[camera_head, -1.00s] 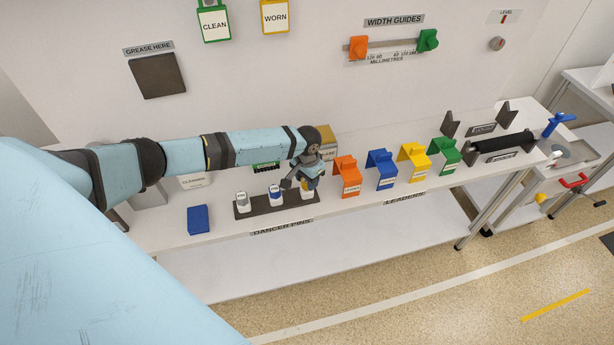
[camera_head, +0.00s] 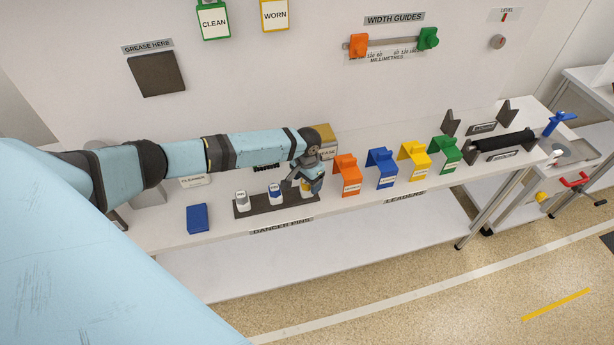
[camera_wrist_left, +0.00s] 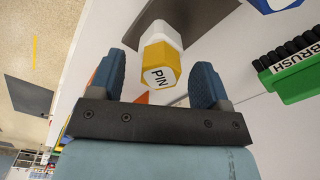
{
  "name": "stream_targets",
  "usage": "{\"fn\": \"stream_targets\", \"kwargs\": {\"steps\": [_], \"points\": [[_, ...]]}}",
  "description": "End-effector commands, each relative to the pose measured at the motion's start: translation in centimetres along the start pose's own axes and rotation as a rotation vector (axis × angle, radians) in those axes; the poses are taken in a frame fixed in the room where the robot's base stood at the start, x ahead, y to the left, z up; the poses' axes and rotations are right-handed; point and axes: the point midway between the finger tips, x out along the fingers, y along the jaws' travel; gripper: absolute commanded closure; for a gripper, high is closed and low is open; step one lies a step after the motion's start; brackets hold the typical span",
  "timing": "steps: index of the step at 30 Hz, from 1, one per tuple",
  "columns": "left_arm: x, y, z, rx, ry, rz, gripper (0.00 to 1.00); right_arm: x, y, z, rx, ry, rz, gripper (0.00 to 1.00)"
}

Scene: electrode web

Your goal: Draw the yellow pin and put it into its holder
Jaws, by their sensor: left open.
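The yellow pin (camera_wrist_left: 160,68) has a yellow cap marked PIN and a white part below it. In the left wrist view it lies between the two blue fingers of my left gripper (camera_wrist_left: 160,82), with a gap on each side. In the head view my left gripper (camera_head: 309,186) is over the right end of the dark pin holder (camera_head: 256,204) and hides most of the yellow pin. A grey-topped pin (camera_head: 242,200) and a blue pin (camera_head: 276,193) stand in the same holder. My right gripper is not in view.
A blue block (camera_head: 198,218) lies left of the holder. Orange (camera_head: 347,175), blue (camera_head: 381,168), yellow (camera_head: 414,161) and green (camera_head: 445,155) leader blocks stand to the right. A green brush (camera_wrist_left: 297,75) is close to the gripper.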

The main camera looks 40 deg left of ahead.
Motion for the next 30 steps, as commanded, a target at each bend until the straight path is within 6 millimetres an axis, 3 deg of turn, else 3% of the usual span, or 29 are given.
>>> {"fn": "stream_targets", "kwargs": {"steps": [5,18,24,30], "points": [[-2.5,-0.1,-0.1,0.001,0.003,-0.001,0.3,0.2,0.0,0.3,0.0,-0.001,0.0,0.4],[-11.8,-0.1,-0.1,0.0,0.004,-0.001,0.3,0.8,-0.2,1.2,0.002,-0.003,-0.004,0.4],[-13.5,0.0,0.0,0.0,0.001,0.0,0.3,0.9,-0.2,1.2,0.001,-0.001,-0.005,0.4],[-13.7,0.0,0.0,0.0,0.0,0.0,0.3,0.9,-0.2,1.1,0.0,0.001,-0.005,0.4]]}}
